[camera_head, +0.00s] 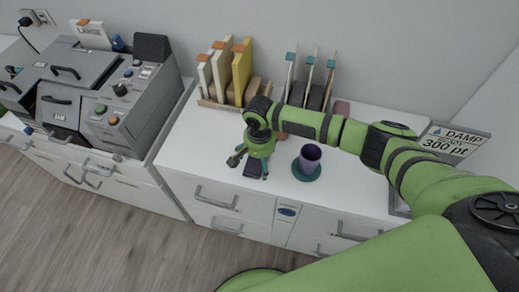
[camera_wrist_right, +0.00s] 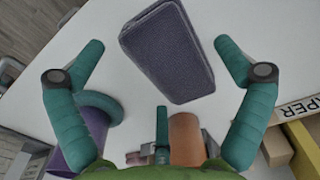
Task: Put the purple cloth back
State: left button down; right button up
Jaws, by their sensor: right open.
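The purple cloth (camera_wrist_right: 168,52) is a folded dark purple-grey pad lying on the white desk top in the right wrist view. In the head view, the cloth (camera_head: 253,168) shows partly below my right gripper near the desk's front edge, the rest hidden by it. My right gripper (camera_head: 250,163) points down over the cloth. In the wrist view its teal fingers (camera_wrist_right: 160,62) are spread wide, with the cloth beyond and between them, and nothing is held. My left gripper is not in view.
A purple cup (camera_head: 311,154) stands on a teal coaster (camera_head: 305,172) just right of the gripper. Behind are a rack of books (camera_head: 228,75) and a rack of dark upright items (camera_head: 314,88). A grey machine (camera_head: 120,95) fills the left.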

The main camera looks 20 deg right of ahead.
notch_tip(320, 180, up, 11)
jog(key=shift+r+b, duration=0.2)
jog(key=shift+b, duration=0.2)
dwell(0.4)
